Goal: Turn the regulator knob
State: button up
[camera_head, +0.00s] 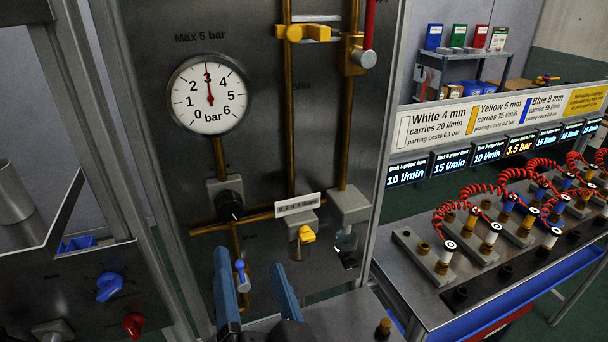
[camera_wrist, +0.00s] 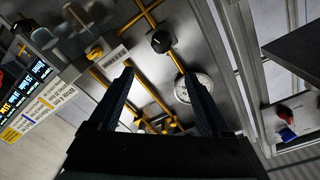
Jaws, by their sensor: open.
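The regulator knob (camera_head: 229,205) is black and sits on a grey block on the panel, under the round white pressure gauge (camera_head: 208,97). The gauge needle points at about 3 bar. In the wrist view the black knob (camera_wrist: 161,42) shows beyond the fingertips, and the gauge (camera_wrist: 184,92) is partly covered by one finger. My gripper (camera_head: 250,264) is open and empty, with two blue fingers. In the head view its fingertips are below the knob, apart from it. In the wrist view my gripper (camera_wrist: 159,76) has a wide gap between its fingers.
At right is a bench (camera_head: 430,310) with red coiled hoses. Blue (camera_head: 109,287) and red (camera_head: 133,324) knobs are at lower left.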

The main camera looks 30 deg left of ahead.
aim_at(232, 211)
jog(key=x, duration=0.3)
jog(key=p+x, duration=0.1)
jog(key=x, duration=0.3)
jog(key=p+x, duration=0.1)
jog(key=x, duration=0.3)
jog(key=shift+s+a+f, duration=0.2)
jog(key=shift+a+f, duration=0.05)
jog(key=shift+a, duration=0.2)
jog(key=shift+w+a+f, duration=0.1)
jog(key=shift+w+a, duration=0.35)
jog(key=shift+c, duration=0.2)
grip_shut()
